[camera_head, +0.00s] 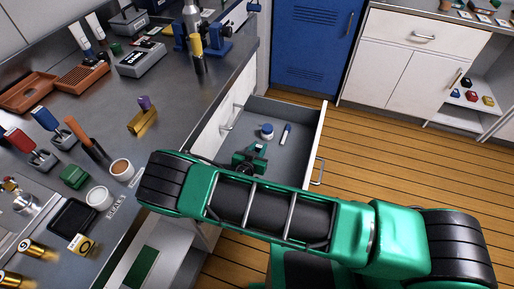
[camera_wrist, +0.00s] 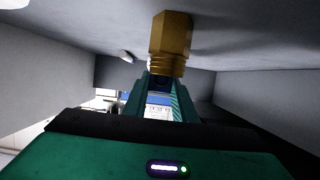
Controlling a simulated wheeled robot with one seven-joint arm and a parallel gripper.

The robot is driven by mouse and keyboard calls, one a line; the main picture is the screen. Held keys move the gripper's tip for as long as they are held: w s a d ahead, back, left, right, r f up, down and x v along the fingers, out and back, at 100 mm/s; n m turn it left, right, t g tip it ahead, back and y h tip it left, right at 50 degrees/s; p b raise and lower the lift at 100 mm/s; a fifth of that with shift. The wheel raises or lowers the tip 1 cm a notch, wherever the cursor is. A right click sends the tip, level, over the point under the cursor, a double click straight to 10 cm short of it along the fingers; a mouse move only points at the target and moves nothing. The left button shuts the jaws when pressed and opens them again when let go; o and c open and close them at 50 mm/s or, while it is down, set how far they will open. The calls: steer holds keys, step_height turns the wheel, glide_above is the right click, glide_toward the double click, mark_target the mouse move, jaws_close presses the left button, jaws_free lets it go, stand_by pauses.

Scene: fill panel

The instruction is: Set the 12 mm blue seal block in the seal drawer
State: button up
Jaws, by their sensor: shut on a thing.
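My gripper (camera_head: 248,160) is inside the open drawer (camera_head: 318,140), low over its grey floor. In the wrist view my gripper (camera_wrist: 160,84) is shut, its green fingers close together. A brass hexagonal piece (camera_wrist: 171,36) with a threaded end sits at the fingertips. A small blue patch (camera_wrist: 158,98) shows between the fingers; I cannot tell whether it belongs to the held piece or the background. No separate blue seal block is clear. My arm covers the near end of the drawer in the head view.
A round blue and white container (camera_head: 266,131) and a blue and white stick (camera_head: 286,133) lie farther back in the drawer. A brass piece with a purple cap (camera_head: 145,104) is on the crowded bench. Drawer walls stand close on both sides.

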steer(key=shift+f, duration=0.5)
steer(key=o, duration=1)
steer(key=shift+r, duration=0.15)
steer(key=shift+r, duration=0.35)
steer(key=v, duration=1.2)
steer(key=shift+r, duration=0.15)
steer(key=shift+d, duration=0.1)
